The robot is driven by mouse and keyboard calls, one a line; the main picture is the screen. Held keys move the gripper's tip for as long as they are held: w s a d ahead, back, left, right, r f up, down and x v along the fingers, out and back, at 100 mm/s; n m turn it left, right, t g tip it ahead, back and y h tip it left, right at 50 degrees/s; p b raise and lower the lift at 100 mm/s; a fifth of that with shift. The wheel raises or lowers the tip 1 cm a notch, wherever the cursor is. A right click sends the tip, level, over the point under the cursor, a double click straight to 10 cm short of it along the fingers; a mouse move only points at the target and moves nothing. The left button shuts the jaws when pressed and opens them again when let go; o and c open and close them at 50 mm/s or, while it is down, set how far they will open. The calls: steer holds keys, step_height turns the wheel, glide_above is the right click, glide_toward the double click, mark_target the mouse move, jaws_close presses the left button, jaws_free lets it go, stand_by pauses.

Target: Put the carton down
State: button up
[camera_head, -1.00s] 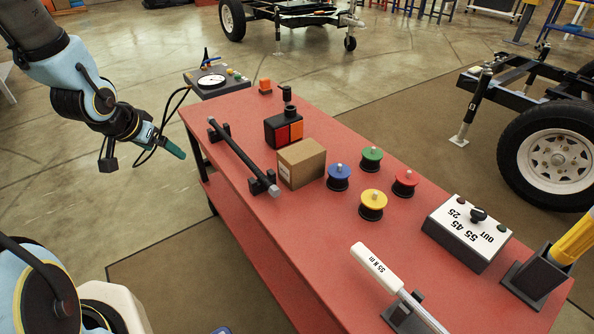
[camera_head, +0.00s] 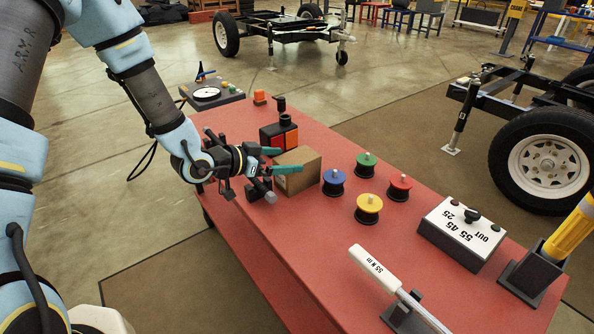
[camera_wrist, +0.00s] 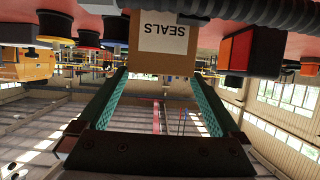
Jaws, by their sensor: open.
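The carton (camera_head: 303,172) is a small brown box standing on the red table, with a white label reading SEALS in the wrist view (camera_wrist: 162,45). My gripper (camera_head: 288,160) is open at the carton's left side in the head view, its two green fingers pointing at it. In the wrist view the fingertips (camera_wrist: 160,72) are spread wider than the carton, which lies ahead of and between them. I cannot tell whether either finger touches it. Part of the carton is hidden behind a finger in the head view.
A black-and-red-orange block (camera_head: 279,136) stands close behind the carton. Blue (camera_head: 334,182), green, yellow and red spools stand to its right. A dark bar (camera_head: 264,190) on supports lies along the near edge, under my gripper. Bare red tabletop (camera_head: 310,225) lies in front.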

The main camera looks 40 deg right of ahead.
mark_target(294, 158)
steer(key=x, duration=0.5)
steer(key=shift+r+p, duration=0.1)
steer(key=shift+p, duration=0.2)
steer(key=shift+c, duration=0.4)
steer(key=shift+r, duration=0.1)
jaws_close()
